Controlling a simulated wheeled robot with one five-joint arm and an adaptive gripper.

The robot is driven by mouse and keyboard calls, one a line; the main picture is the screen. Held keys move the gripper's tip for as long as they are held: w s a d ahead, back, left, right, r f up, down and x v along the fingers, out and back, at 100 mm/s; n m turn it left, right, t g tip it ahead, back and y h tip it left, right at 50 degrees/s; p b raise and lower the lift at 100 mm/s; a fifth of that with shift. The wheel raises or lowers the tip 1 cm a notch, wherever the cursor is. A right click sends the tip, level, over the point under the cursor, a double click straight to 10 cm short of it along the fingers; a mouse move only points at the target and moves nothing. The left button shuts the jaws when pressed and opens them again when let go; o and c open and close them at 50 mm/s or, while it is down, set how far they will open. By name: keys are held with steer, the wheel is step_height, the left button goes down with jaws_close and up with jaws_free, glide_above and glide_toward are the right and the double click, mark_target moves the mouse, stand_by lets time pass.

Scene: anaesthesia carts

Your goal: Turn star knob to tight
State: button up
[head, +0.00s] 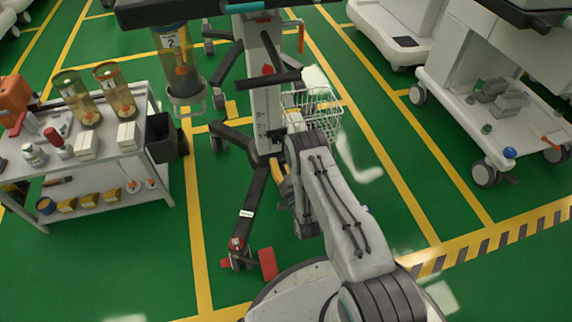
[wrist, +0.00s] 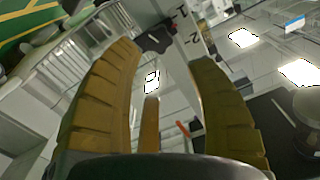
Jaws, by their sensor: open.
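A dark lobed knob (wrist: 157,38), which looks like the star knob, shows in the wrist view beside a pale post marked with figures (wrist: 190,35). My gripper (wrist: 166,56) has its two tan fingers spread apart, with the knob beyond and between their tips. Nothing is held between the fingers, and I cannot tell whether they touch the knob. In the head view my gripper (head: 279,172) is low beside the white column (head: 266,105) of a wheeled stand. The knob cannot be made out there; my arm covers part of that area.
The stand's dark legs (head: 252,205) spread over the green floor, with a red pedal (head: 267,263) in front. A wire basket (head: 318,108) hangs close behind my arm. A grey cart (head: 124,152) with canisters stands left, and a white cart (head: 507,135) right.

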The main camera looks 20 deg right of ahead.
mark_target(277, 141)
steer(key=shift+s, duration=0.65)
steer(key=w+n+p, duration=0.1)
steer(key=w+n, duration=0.1)
steer(key=w+n+p, duration=0.2)
steer(key=w, duration=0.1)
steer(key=shift+w+f+n+p, duration=0.1)
steer(key=shift+f+n+p, duration=0.1)
steer(key=shift+n+p, duration=0.1)
steer(key=shift+w, duration=0.25)
steer(key=shift+w+b, duration=1.8)
steer(key=shift+w, duration=1.55)
steer(key=shift+c, duration=0.3)
